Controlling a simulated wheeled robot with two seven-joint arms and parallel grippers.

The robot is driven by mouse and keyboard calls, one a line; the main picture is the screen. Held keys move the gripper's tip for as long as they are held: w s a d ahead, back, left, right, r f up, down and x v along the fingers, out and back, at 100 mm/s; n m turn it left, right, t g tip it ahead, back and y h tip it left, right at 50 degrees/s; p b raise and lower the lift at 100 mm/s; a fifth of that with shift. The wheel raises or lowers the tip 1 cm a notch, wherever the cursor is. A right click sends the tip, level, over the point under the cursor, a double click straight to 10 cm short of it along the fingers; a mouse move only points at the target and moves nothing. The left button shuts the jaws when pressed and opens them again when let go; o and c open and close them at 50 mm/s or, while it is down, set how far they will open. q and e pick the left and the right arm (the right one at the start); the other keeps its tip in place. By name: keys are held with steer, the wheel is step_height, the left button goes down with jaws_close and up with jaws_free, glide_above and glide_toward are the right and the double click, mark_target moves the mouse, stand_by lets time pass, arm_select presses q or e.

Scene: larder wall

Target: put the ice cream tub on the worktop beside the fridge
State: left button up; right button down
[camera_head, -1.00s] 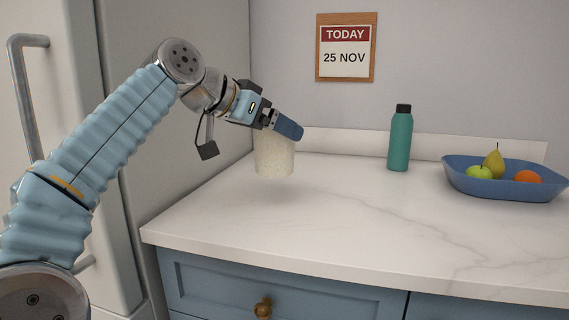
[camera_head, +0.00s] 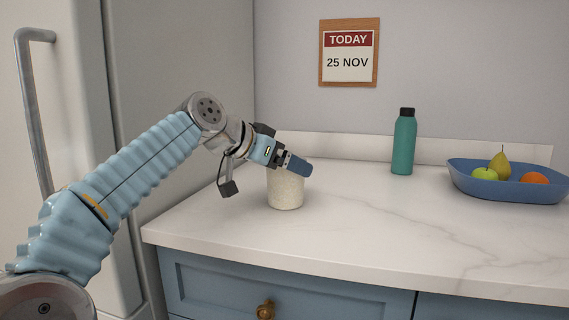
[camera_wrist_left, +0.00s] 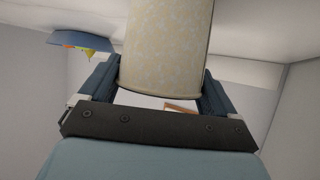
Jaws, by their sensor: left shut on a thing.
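The ice cream tub (camera_head: 285,190) is a pale cream, speckled cylinder, upright at the left part of the white marbled worktop (camera_head: 330,235), beside the fridge (camera_head: 70,120). Its base is at or very near the worktop surface; I cannot tell whether it touches. My left gripper (camera_head: 292,168) is shut on the upper part of the tub. In the left wrist view the tub (camera_wrist_left: 167,45) sits between the two dark blue fingers (camera_wrist_left: 160,85). The tub's top is partly hidden by the fingers in the head view. My right gripper is not in view.
A teal bottle (camera_head: 404,145) stands further back to the right. A blue bowl (camera_head: 500,185) with a pear and other fruit is at the far right. A calendar (camera_head: 349,53) hangs on the wall. The worktop's front and middle are clear.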

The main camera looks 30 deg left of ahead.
arm_select(q)
steer(key=o, duration=1)
steer(key=shift+s+r+p, duration=0.1)
steer(key=shift+r+p, duration=0.2)
steer(key=v, duration=1.1)
steer(key=shift+s+a+p, duration=0.2)
steer(key=shift+s+p, duration=0.1)
steer(key=shift+s, duration=0.1)
